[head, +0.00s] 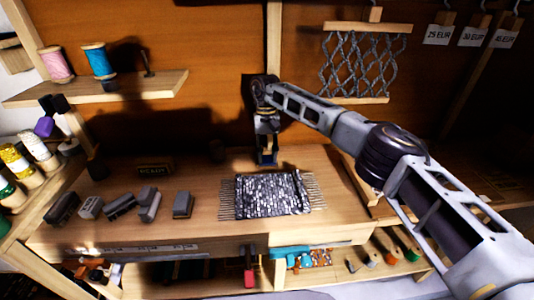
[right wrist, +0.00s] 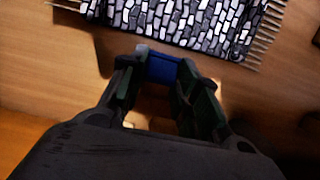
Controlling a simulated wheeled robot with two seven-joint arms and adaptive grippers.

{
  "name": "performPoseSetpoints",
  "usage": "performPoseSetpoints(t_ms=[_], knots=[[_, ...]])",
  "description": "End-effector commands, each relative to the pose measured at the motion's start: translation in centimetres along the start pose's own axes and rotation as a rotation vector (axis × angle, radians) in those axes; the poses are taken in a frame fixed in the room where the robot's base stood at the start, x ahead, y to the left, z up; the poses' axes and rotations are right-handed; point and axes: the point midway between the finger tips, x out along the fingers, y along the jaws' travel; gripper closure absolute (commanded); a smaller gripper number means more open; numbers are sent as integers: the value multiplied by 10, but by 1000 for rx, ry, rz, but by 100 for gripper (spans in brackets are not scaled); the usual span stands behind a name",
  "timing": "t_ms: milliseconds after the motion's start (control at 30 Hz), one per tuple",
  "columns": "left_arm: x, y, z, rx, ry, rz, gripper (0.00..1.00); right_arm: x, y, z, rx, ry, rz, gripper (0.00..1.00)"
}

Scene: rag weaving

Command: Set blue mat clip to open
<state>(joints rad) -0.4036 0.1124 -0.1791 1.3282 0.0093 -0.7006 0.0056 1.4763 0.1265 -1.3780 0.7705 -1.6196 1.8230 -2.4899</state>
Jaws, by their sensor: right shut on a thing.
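The blue mat clip (head: 267,158) is a small blue piece on the wooden table, just behind the far edge of a black-and-white woven mat (head: 270,195). My right gripper (head: 266,151) points down at it from above. In the right wrist view my right gripper (right wrist: 162,82) has its dark fingers on either side of the blue clip (right wrist: 162,68), shut on it. The mat (right wrist: 195,20) lies just beyond the fingertips there. Whether the clip is open or closed cannot be told. My left gripper is not in view.
Several grey blocks (head: 120,206) lie left of the mat on the table (head: 110,235). A dark labelled box (head: 154,169) stands at the back. A net (head: 358,65) hangs behind my right arm. A shelf (head: 130,90) holds spools at upper left.

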Motion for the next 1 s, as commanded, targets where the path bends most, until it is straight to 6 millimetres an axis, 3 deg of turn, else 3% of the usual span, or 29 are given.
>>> performPoseSetpoints(t_ms=[133,167,333,767,1000], knots=[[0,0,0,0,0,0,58,-1,1,0,2,2,0,92],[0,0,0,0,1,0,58,-1,1,0,2,2,0,67],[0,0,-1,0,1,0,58,-1,0,0,1,1,0,46],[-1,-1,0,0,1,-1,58,-3,0,1,0,1,0,46],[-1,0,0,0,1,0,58,-22,0,5,1,3,0,46]])
